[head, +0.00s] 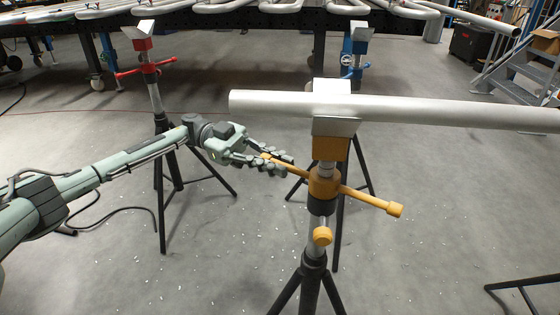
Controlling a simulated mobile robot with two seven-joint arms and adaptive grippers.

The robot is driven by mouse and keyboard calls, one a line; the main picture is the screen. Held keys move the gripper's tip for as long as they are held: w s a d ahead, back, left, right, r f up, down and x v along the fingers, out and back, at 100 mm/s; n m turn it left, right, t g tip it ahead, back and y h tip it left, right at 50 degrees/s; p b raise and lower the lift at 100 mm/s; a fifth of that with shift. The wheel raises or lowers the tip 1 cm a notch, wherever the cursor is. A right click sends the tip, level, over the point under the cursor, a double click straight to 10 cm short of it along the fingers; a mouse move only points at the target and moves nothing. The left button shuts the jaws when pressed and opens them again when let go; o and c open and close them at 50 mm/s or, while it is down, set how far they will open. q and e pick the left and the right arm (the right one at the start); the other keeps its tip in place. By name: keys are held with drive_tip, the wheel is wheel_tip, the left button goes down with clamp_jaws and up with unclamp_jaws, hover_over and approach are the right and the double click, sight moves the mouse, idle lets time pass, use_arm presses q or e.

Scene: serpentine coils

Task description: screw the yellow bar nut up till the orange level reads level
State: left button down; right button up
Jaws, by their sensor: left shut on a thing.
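The yellow bar nut (323,185) sits on the threaded post of the near stand, with its bar running from upper left to lower right. My left gripper (284,165) comes in from the left and is shut on the bar's left arm, near its end. The fingers partly hide that arm. A grey pipe (440,111) lies in the metal V-head (336,126) at the top of this stand. A yellow-orange block (331,148) is under the head. I cannot make out an orange level or its reading. My right gripper is not in view.
A red stand (151,70) is behind my left arm, and a blue stand (353,60) is farther back. A dark rack (275,20) with pipe coils spans the back. Steps (520,70) stand at the right. Tripod legs spread across the floor.

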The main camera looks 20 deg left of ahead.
use_arm(q)
drive_tip(key=shift+w, duration=0.1)
idle(0.4)
drive_tip(key=c, duration=1.6)
unclamp_jaws()
drive_tip(key=shift+o, duration=0.2)
drive_tip(key=shift+a, duration=0.1)
drive_tip(key=w+a, duration=0.2)
drive_tip(key=a, duration=0.9)
drive_tip(key=shift+w+a, duration=0.2)
drive_tip(key=shift+a, duration=0.05)
